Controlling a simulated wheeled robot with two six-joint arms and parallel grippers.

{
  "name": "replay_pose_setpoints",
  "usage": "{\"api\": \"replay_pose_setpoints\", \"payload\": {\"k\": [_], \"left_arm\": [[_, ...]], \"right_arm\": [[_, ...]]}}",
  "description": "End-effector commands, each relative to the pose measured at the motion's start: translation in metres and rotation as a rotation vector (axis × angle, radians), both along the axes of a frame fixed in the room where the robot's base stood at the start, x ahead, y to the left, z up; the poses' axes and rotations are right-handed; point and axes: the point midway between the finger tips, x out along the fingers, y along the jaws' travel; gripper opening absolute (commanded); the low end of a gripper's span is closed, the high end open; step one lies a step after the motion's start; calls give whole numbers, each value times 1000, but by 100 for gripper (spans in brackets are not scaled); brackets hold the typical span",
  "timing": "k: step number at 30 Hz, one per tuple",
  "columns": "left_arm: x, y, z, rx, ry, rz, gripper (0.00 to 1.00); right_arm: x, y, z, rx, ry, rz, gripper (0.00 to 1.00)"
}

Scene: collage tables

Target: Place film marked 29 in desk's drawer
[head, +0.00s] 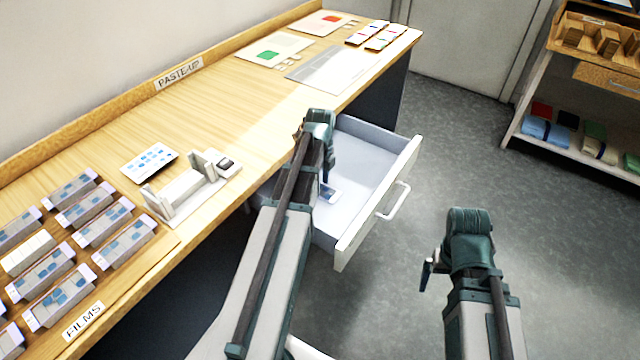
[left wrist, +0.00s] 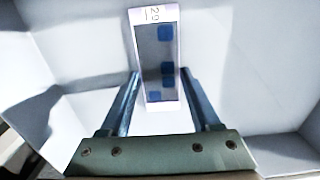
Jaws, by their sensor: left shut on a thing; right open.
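The film marked 29 (left wrist: 157,60) is a pale slide with blue patches, its number readable at its top end in the left wrist view. My left gripper (left wrist: 160,80) is shut on it, with one finger at each long side. In the head view this gripper (head: 327,186) reaches down into the open desk drawer (head: 407,158), and the film (head: 332,194) shows just above or on its floor; I cannot tell whether it touches. The drawer's pale interior looks otherwise empty. My right gripper (head: 428,272) is open and empty over the floor, right of the drawer.
Several other films (head: 115,243) lie in rows on the desk (head: 236,110) near the FILMS label (head: 83,320). A white stand (head: 183,192) and a blue-spotted card (head: 149,163) lie nearby. A shelf (head: 545,150) stands at right. The grey floor between is clear.

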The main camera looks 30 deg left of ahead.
Motion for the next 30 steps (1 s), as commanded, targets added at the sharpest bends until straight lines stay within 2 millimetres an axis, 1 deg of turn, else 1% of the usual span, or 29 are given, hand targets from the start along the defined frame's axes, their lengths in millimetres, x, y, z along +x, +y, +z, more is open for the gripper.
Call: {"api": "replay_pose_setpoints", "payload": {"k": [2,3,7,8,16,20,26,30], "left_arm": [[0,0,-4,0,0,0,11],[0,0,-3,0,0,0,69],[0,0,-2,0,0,0,92],[0,0,-2,0,0,0,94],[0,0,-2,0,0,0,94],[0,0,1,0,0,0,94],[0,0,16,0,0,0,94],[0,0,34,0,0,0,94]], "right_arm": [[0,0,-4,0,0,0,100],[0,0,-3,0,0,0,100],[0,0,-2,0,0,0,100],[0,0,-2,0,0,0,100],[0,0,-2,0,0,0,100],[0,0,1,0,0,0,100],[0,0,16,0,0,0,100],[0,0,34,0,0,0,100]]}}
